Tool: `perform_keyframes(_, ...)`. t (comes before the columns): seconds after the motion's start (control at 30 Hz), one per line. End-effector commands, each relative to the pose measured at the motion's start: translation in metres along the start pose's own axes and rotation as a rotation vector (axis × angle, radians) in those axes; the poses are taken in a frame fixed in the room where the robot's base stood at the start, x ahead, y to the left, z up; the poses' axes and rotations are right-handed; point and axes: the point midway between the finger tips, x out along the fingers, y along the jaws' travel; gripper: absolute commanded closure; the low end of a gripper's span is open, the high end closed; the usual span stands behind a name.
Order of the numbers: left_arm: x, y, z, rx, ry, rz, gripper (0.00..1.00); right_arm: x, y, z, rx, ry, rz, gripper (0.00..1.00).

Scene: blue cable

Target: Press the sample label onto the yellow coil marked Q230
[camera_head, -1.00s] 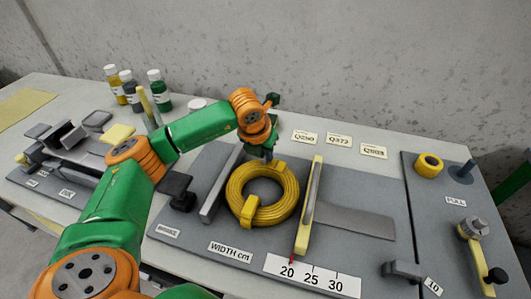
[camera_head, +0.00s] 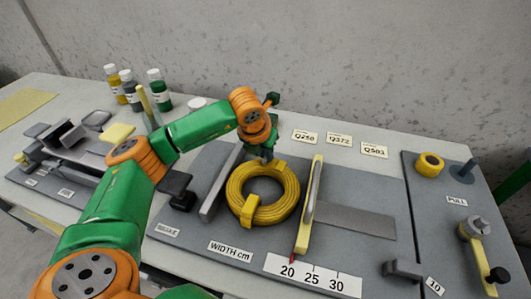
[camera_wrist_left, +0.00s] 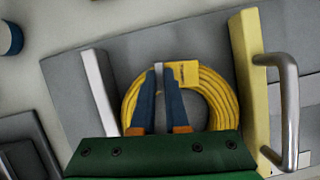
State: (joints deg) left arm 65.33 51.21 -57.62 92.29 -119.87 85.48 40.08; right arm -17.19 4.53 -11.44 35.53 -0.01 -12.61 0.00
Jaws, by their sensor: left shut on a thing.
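The yellow coil (camera_head: 238,185) lies flat on the grey board, with a yellow block across its near side and another at its far side. It also shows in the wrist view (camera_wrist_left: 222,98), where the far block (camera_wrist_left: 183,72) carries small print too tiny to read. My left gripper (camera_head: 266,155) is at the coil's far edge, beside that block. In the wrist view its blue fingers (camera_wrist_left: 158,80) are close together on a thin pale piece, apparently the sample label (camera_wrist_left: 158,77), seen nearly edge-on. Whether it touches the coil is unclear. My right gripper is not in view.
A grey bar (camera_head: 222,185) stands left of the coil; a yellow slider with a metal handle (camera_head: 309,205) stands right of it, by the width scale (camera_head: 313,275). Several bottles (camera_head: 133,90) stand behind. Printed cards (camera_head: 340,141) lie at the back. A yellow roll (camera_head: 429,164) lies right.

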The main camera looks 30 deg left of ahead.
Motion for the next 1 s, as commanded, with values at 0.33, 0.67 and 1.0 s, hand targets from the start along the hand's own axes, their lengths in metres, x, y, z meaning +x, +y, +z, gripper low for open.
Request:
perform_keyframes(0.33, 0.001, 0.0, -0.002, 0.002, 0.006, 0.0, 0.78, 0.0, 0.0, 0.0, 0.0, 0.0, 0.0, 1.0)
perform_keyframes(0.67, 0.001, 0.0, -0.001, 0.001, 0.004, 0.0, 0.43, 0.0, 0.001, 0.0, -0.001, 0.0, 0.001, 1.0)
perform_keyframes(1.0, -0.012, 0.0, 0.005, 0.001, 0.003, -0.001, 0.43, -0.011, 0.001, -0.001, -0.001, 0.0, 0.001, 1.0)
